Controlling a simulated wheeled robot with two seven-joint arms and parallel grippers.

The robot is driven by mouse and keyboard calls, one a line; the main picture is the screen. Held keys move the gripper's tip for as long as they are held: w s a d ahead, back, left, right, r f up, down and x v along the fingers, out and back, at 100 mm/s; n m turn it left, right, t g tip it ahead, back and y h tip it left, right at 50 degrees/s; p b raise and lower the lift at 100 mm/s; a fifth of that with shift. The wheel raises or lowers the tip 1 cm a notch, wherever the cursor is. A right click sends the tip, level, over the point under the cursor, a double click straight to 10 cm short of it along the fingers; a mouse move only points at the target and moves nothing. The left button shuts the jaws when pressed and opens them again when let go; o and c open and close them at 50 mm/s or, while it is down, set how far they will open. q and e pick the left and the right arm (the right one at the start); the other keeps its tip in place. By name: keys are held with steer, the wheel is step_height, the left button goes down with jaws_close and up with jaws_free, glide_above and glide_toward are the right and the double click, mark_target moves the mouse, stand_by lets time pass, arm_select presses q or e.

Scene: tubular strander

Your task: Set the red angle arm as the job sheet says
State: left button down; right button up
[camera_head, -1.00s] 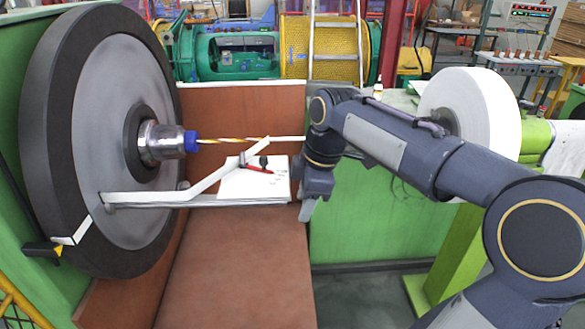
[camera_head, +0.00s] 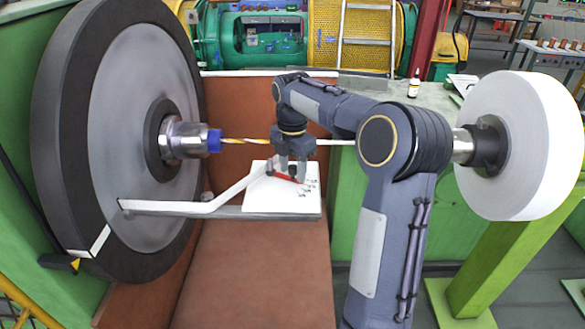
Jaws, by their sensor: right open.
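The red angle arm (camera_head: 285,178) is a small red bar on a white plate (camera_head: 255,202) with small dark marks, too small to read. A black knob (camera_head: 293,171) stands by the red arm, partly hidden by my gripper. My right gripper (camera_head: 292,178) is open and points down over the plate. Its two fingers come down on either side of the knob. I cannot tell whether they touch it. My left gripper is not in view. No readable job sheet shows.
A large dark-rimmed wheel (camera_head: 112,240) with a steel hub stands at left. A yellow-and-white twisted strand (camera_head: 244,141) runs from its blue tip (camera_head: 214,141) behind my gripper. A white bent bar (camera_head: 175,206) reaches the plate. A white reel (camera_head: 510,145) is at right.

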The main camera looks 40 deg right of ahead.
steer(key=shift+s+f, duration=0.1)
steer(key=shift+f, duration=0.1)
steer(key=shift+c, duration=0.2)
jaws_close()
steer(key=shift+r+p, duration=0.2)
steer(key=shift+p, duration=0.15)
steer(key=shift+d+r+n+p, duration=0.1)
steer(key=shift+d+n+p, duration=0.15)
steer(key=shift+n+p, duration=0.3)
steer(key=shift+w+d+f+n, duration=0.25)
steer(key=shift+w+d+n, duration=0.15)
steer(key=shift+n, duration=0.15)
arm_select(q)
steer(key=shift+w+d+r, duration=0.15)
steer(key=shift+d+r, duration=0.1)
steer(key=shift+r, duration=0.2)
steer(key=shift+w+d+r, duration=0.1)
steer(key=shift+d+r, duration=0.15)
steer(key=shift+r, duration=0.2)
arm_select(e)
steer(key=shift+a, duration=0.1)
steer(key=shift+o, duration=0.2)
jaws_free()
